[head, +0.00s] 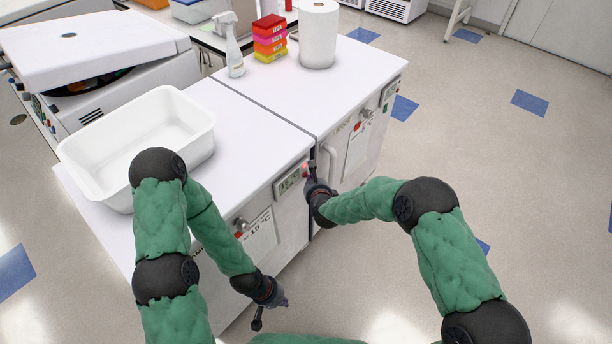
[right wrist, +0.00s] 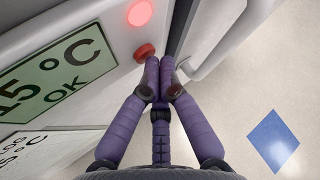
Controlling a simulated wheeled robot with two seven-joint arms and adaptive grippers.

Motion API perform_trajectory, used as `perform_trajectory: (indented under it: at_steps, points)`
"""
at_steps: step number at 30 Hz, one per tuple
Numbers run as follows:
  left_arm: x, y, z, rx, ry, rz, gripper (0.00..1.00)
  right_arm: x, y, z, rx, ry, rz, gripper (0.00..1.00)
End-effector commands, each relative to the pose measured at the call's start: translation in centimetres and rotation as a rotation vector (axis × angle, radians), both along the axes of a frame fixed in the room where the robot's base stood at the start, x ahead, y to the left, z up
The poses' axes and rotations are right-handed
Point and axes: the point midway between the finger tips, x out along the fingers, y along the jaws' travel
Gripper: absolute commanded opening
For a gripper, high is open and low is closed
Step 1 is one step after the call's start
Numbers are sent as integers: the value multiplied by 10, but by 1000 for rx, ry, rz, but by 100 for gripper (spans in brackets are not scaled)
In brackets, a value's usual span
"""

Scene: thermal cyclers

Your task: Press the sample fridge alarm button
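The sample fridge front carries a green display (head: 290,181) that reads "15°C OK" in the right wrist view (right wrist: 50,75). A red round button (right wrist: 145,51) sticks out of the panel beside the display. A round red lamp (right wrist: 139,13) glows above it. My right gripper (right wrist: 160,62) is shut and empty, its fingertips right beside the button; I cannot tell whether they touch it. In the head view my right gripper (head: 312,172) is at the panel's right end and hides the button. My left gripper (head: 269,310) is open and empty, low in front of the fridge.
A white tub (head: 185,150) stands on the counter (head: 250,130). A spray bottle (head: 233,50), stacked coloured boxes (head: 269,40) and a paper roll (head: 318,35) stand farther back. A neighbouring unit's handle (head: 329,160) is close to my right gripper. The floor at right is clear.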

Motion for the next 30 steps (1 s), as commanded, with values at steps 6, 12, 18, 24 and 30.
perform_trajectory:
  at_steps: [6, 12, 18, 24, 30]
  points:
    - [0, 0, -2, 0, 0, 0, 0, 1, 2, 0, 0, 0, 0, 0]
    - [0, 0, -2, 0, 0, 0, 0, 2, 3, 0, 0, 1, -1, 0]
    - [0, 0, -2, 0, 0, 0, 0, 2, 3, 0, 1, 0, 0, 0]
    - [0, 0, -4, 0, 0, 0, 0, 0, -1, 0, 0, -1, 0, 0]
    - [0, 0, -7, 0, 0, 0, 0, -6, -8, 0, 1, 0, -1, 0]
